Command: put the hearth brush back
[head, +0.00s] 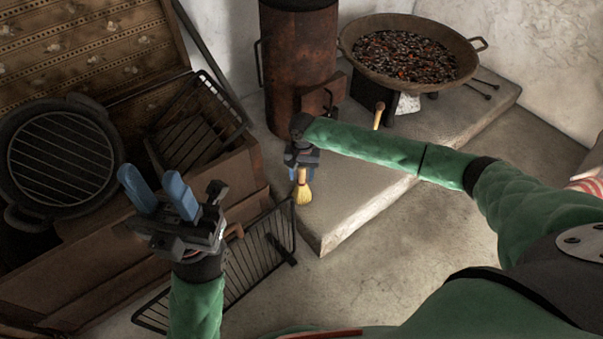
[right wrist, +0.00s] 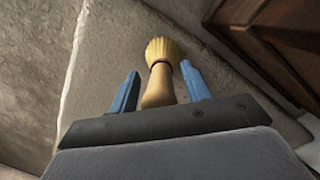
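The hearth brush (head: 303,193) has a pale wooden handle and yellow bristles. It is at the left edge of the stone hearth slab (head: 345,205), bristles pointing away from my right gripper. My right gripper (head: 302,178) points down over it, with one blue finger on each side of the handle. In the right wrist view, the brush (right wrist: 161,52) lies between the fingers (right wrist: 160,75), with a gap visible on both sides. The handle's end is hidden near the palm. My left gripper (head: 150,178) is open and empty, raised in front of the wooden chest.
A rusty stove (head: 298,70) and a wide pan of embers (head: 410,60) stand on the slab. A wooden handle (head: 379,113) rises near the pan. A wooden chest (head: 150,235) with a round grill (head: 62,155) is left; a black grate (head: 262,258) leans below.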

